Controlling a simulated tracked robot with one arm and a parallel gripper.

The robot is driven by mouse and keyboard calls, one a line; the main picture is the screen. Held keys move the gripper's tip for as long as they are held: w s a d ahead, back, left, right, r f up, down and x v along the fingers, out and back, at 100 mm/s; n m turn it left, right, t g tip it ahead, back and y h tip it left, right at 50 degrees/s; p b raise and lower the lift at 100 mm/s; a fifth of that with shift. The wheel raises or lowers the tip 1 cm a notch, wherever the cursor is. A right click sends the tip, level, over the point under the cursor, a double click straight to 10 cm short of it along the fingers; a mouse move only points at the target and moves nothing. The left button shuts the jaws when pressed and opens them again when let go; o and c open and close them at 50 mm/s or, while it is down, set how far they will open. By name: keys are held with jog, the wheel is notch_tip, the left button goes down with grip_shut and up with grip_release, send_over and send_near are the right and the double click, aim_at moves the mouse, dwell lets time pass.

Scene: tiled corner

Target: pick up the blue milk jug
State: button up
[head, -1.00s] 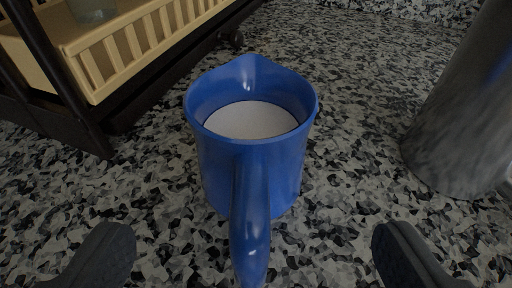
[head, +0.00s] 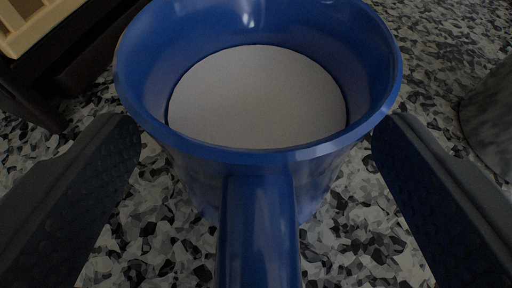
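The blue milk jug (head: 258,178) stands upright on the speckled counter, large in the middle of the head view. White milk (head: 257,98) shows inside it. Its handle points toward me and runs off the bottom edge of the picture. My gripper (head: 256,140) is open, with one dark finger on the left and one on the right of the jug. The fingertips are close to the jug's near sides. I cannot tell whether they touch it. The jug's base is mostly hidden behind its body and handle.
A dark rack with a cream slatted part (head: 32,24) stands at the upper left. A grey cylindrical object (head: 490,118) stands at the right edge. Speckled counter (head: 385,240) shows bare around the jug.

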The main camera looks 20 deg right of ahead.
jog(key=c, duration=1.1)
jog(key=shift+r, duration=0.15)
jog(key=shift+r, duration=1.6)
jog(key=shift+s+d+r+b, duration=0.2)
jog(key=shift+s+d, duration=0.45)
jog(key=shift+s, duration=1.9)
jog(key=shift+s+d+r+b, duration=0.1)
jog(key=shift+s+d+r, duration=0.4)
jog(key=shift+s, duration=2.05)
jog(key=shift+s+d+r+b, duration=0.1)
jog(key=shift+s+d, duration=0.7)
jog(key=shift+s, duration=1.75)
jog(key=shift+s, duration=0.1)
